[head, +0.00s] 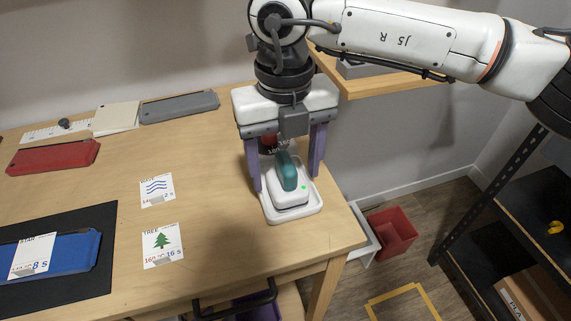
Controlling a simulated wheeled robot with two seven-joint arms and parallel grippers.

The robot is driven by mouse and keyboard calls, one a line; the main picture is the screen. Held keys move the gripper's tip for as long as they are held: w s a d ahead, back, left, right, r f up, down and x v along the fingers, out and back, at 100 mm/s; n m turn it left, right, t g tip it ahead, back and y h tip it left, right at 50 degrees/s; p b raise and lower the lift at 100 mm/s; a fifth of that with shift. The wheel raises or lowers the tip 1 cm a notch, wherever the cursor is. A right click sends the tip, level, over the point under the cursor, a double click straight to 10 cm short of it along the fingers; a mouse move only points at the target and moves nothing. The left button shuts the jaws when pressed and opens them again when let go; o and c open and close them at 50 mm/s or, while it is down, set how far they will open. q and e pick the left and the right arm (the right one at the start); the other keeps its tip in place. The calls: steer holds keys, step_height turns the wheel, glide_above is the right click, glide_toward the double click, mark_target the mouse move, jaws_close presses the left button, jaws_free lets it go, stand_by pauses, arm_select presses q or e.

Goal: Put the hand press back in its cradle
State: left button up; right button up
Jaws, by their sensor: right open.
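The hand press (288,172), a white block with a teal handle, sits in the white tray-like cradle (298,215) near the table's right edge. It looks upright and inside the rim, with a small green light on its top. My right gripper (284,180) points down from above, open. Its two purple fingers stand left and right of the press with gaps visible beside the handle. The back of the press and cradle is partly hidden by the gripper. My left gripper is not in view.
Two cards, one with waves (157,190) and one with a tree (163,245), lie left of the cradle. A blue case (75,255) rests on a black mat (100,282). Red (55,157) and grey (180,106) cases lie farther back. A raised wooden shelf (375,83) is at right.

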mark_target(285, 160)
step_height(285, 160, up, 12)
stand_by(0.4)
steer(key=shift+c, duration=0.4)
stand_by(1.7)
